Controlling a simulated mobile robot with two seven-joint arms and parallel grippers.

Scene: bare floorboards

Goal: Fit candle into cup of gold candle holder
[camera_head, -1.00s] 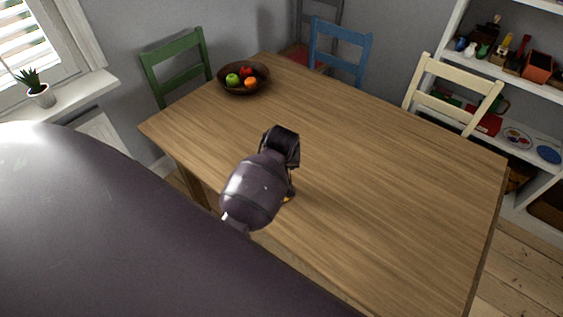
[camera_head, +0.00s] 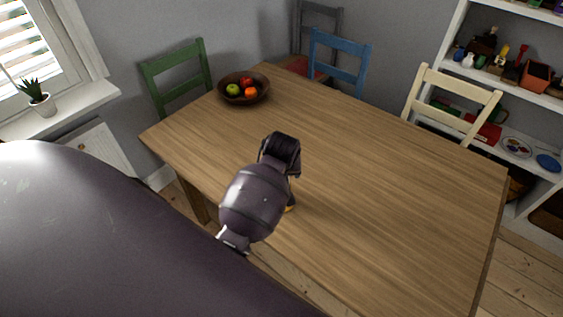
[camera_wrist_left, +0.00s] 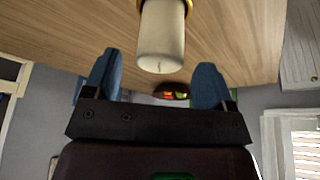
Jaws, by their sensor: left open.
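A cream-white candle (camera_wrist_left: 161,38) with a dark wick shows in the left wrist view, which looks upside down. Its base end meets a gold rim (camera_wrist_left: 188,5), part of the candle holder, at the top edge. The candle appears straight in line with the gold cup; how deep it sits cannot be told. My left gripper (camera_wrist_left: 155,76) is open, its blue fingers spread on either side of the candle's line and apart from it. In the head view my arm hides the candle, and only a small gold bit of the holder (camera_head: 289,209) shows beside my wrist. My right gripper is not in view.
The wooden table (camera_head: 370,190) is mostly clear. A brown bowl of fruit (camera_head: 258,98) stands at its far left corner. Green (camera_head: 178,72), blue (camera_head: 340,60) and cream (camera_head: 450,103) chairs surround it. A white shelf (camera_head: 500,75) stands at the right.

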